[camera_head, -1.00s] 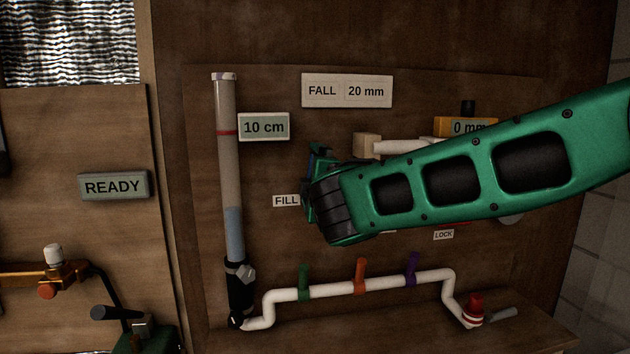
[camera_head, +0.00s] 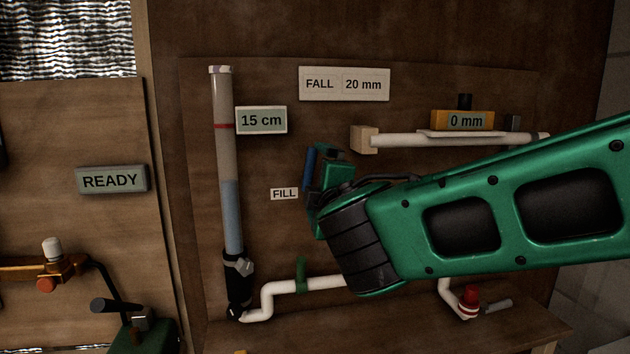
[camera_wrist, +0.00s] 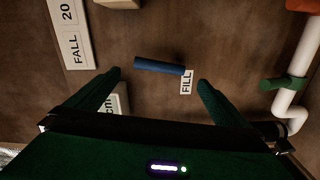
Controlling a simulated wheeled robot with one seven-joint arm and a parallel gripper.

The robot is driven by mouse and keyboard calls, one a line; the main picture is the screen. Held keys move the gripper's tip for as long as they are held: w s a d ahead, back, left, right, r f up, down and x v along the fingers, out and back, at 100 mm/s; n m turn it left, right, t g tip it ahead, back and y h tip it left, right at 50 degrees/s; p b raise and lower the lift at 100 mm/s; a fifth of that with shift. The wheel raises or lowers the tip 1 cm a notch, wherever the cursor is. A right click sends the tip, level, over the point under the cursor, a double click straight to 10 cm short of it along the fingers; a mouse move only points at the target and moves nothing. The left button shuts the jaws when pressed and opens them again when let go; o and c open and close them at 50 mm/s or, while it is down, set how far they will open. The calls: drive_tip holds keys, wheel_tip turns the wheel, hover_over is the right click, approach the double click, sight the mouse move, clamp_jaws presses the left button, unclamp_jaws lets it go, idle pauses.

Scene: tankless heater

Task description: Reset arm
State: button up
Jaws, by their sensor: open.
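My arm, green with dark inset panels, reaches in from the right in the head view. My gripper (camera_head: 325,180) is near the blue lever (camera_head: 308,168) by the FILL label (camera_head: 284,194). In the wrist view my gripper (camera_wrist: 160,85) has its two fingers wide apart. The blue lever (camera_wrist: 160,66) and the FILL label (camera_wrist: 186,82) show in front of the gap between them. The jaws hold nothing. My arm hides part of the lower pipe and its other handles in the head view.
A clear tube (camera_head: 228,160) holds blue liquid, with a 15 cm display (camera_head: 261,120) beside it. A white pipe (camera_head: 310,285) with a green handle (camera_head: 301,273) runs below. An upper pipe (camera_head: 400,140) carries a 0 mm level (camera_head: 463,120). A READY sign (camera_head: 111,180) hangs left.

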drive_tip(key=shift+s, duration=0.1)
drive_tip(key=w+d+f+m+g+h, duration=0.1)
drive_tip(key=d+f+m+h, duration=0.2)
drive_tip(key=d, duration=0.5)
drive_tip(key=w+d+f+m+g+h, duration=0.2)
drive_tip(key=d+f+m, duration=0.1)
drive_tip(key=d, duration=0.6)
drive_tip(key=s+d+f+m+g+h, duration=0.25)
drive_tip(key=d+f, duration=0.25)
drive_tip(key=d, duration=0.4)
drive_tip(key=s+d+f+m+g+h, duration=0.15)
drive_tip(key=s+d+f+m, duration=0.25)
drive_tip(key=d, duration=0.5)
drive_tip(key=s+d+f+m+g+y, duration=0.1)
drive_tip(key=s+d+f+m+g, duration=0.25)
drive_tip(key=s+d, duration=0.35)
drive_tip(key=s+d+f+m+g, duration=0.3)
drive_tip(key=s+d+f+m, duration=0.15)
drive_tip(key=s, duration=0.45)
drive_tip(key=s+f+m+g+y, duration=0.1)
drive_tip(key=s+m+g, duration=0.1)
drive_tip(key=s, duration=0.6)
drive_tip(key=s+f+m+g+y, duration=0.2)
drive_tip(key=s+m, duration=0.1)
drive_tip(key=s, duration=0.4)
drive_tip(key=shift+s+a+f, duration=0.3)
drive_tip(key=shift+s, duration=0.1)
